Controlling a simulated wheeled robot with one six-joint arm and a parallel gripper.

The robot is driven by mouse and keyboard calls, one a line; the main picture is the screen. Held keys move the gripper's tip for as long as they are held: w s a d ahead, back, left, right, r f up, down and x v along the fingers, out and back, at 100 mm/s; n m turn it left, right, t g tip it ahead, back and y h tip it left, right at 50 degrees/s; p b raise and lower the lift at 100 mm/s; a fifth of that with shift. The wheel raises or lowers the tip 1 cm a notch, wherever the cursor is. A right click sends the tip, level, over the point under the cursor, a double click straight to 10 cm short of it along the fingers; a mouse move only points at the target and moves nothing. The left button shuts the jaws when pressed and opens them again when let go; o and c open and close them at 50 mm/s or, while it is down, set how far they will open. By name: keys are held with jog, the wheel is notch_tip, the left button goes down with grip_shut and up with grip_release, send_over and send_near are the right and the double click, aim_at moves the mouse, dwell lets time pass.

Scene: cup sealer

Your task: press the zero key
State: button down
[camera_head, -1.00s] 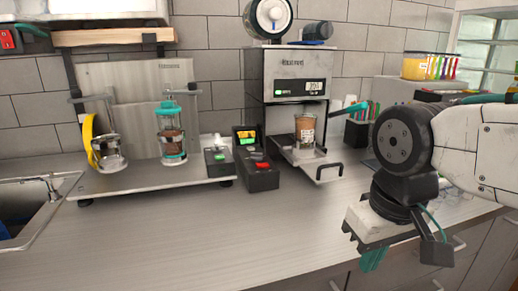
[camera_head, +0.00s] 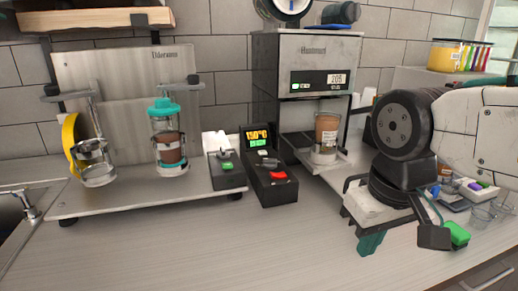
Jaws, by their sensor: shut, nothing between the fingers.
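No key marked zero can be read. A control box (camera_head: 272,183) with a lit display, a pale key and a red key stands on the counter left of the gripper. A smaller grey box (camera_head: 227,172) with a green key is left of it. A device with white, purple and green keys (camera_head: 477,187) is partly hidden behind my arm at right.
A sealer machine (camera_head: 310,85) with a lit display holds a filled cup (camera_head: 326,138) on its tray. A metal stand (camera_head: 110,199) at left bears a teal-lidded container (camera_head: 167,140) and a glass cup (camera_head: 95,165). The front counter is clear.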

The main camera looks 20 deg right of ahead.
notch_tip(320, 180, up, 7)
jog(key=m+t+y, duration=0.1)
jog(key=m+t, duration=0.7)
send_over(264, 153)
jog(key=shift+s+a, duration=0.1)
jog(key=shift+f, duration=0.15)
jog(key=shift+f, duration=4.3)
jog(key=shift+f, duration=0.1)
jog(key=shift+f, duration=0.3)
